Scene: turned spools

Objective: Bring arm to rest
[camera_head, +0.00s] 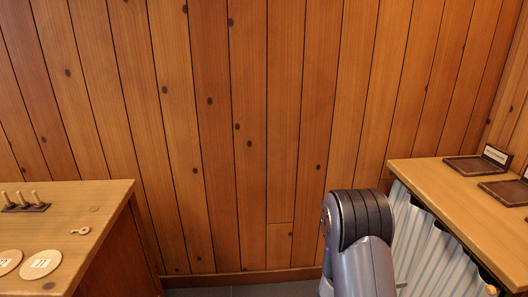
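In the head view, part of my arm (360,240) rises from the bottom edge, right of centre, grey with a black ribbed joint at its top. It stands in front of the left end of the right-hand counter. My gripper is not in view, so I cannot see whether it holds anything.
A wooden counter (100,215) at left bears a dark rack with pegs (22,207), a small key-like piece (80,231) and round discs (41,264). The right counter (425,174) bears dark trays (467,168) and a striped curtain (432,255). Floor shows between them.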

